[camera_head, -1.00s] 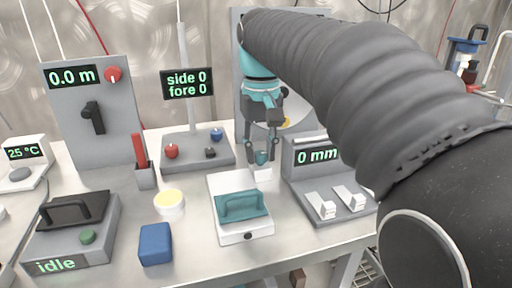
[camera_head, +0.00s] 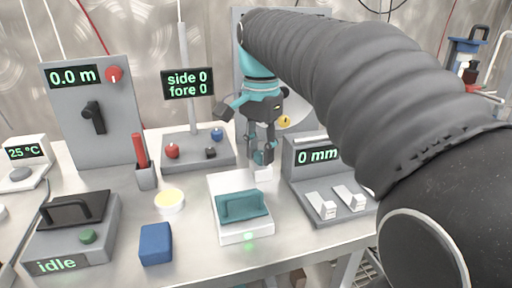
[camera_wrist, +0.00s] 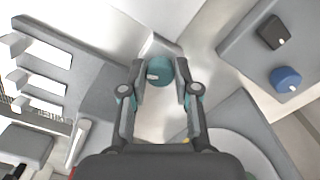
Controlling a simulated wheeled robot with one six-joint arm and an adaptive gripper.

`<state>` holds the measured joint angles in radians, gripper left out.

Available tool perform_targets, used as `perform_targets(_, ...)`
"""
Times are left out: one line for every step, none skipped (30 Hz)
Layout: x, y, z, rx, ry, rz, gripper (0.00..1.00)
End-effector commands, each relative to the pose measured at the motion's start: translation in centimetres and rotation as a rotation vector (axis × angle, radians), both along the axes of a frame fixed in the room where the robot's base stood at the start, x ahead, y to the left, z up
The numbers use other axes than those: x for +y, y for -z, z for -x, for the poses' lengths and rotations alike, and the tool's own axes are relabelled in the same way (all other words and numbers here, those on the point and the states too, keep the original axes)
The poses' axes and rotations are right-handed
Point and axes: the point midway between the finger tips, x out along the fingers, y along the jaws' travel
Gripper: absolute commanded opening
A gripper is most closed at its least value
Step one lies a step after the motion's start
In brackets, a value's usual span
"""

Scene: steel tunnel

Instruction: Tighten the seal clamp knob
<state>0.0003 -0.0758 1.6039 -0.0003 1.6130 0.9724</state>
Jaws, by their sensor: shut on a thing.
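The seal clamp knob is a round teal knob (camera_wrist: 160,69) with a white mark on its lower left, seen in the wrist view. My gripper (camera_wrist: 165,80) points down and is shut on it, with a finger on each side. In the head view my gripper (camera_head: 262,152) is at the back end of a white base (camera_head: 244,236), and its fingers largely hide the knob. The white base carries a teal handle (camera_head: 241,206), and a small light on its front face glows green.
A grey box with red, black and blue knobs (camera_head: 196,150) is behind left.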

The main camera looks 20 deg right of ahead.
Motion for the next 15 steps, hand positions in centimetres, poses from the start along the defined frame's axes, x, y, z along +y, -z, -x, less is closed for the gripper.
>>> perform_targets(0.03,0.11,0.02,0.004,0.041,-0.001,0.0)
perform_targets(0.04,0.12,0.03,0.004,0.067,-0.001,0.0)
perform_targets(0.05,0.12,0.02,0.004,0.101,-0.001,0.0)
perform_targets(0.05,0.12,0.02,0.004,0.125,-0.001,0.0)
perform_targets(0.05,0.12,0.01,0.004,0.15,-0.001,0.0)
perform_targets(0.05,0.12,0.01,0.004,0.18,-0.001,0.0)
perform_targets(0.04,0.12,0.01,0.004,0.201,-0.001,0.0)
perform_targets(0.06,0.12,0.0,0.004,0.221,-0.001,0.0)
perform_targets(0.05,0.12,0.0,0.004,0.247,-0.001,0.0)
perform_targets(0.06,0.12,0.0,0.004,0.266,-0.001,0.0)
perform_targets(0.06,0.12,-0.01,0.004,0.282,-0.001,0.0)
perform_targets(0.06,0.12,-0.01,0.004,0.304,-0.001,0.0)
perform_targets(0.06,0.12,-0.01,0.004,0.318,-0.001,0.0)
perform_targets(0.06,0.12,-0.02,0.004,0.332,-0.001,0.0)
perform_targets(0.06,0.12,-0.02,0.004,0.348,-0.001,0.0)
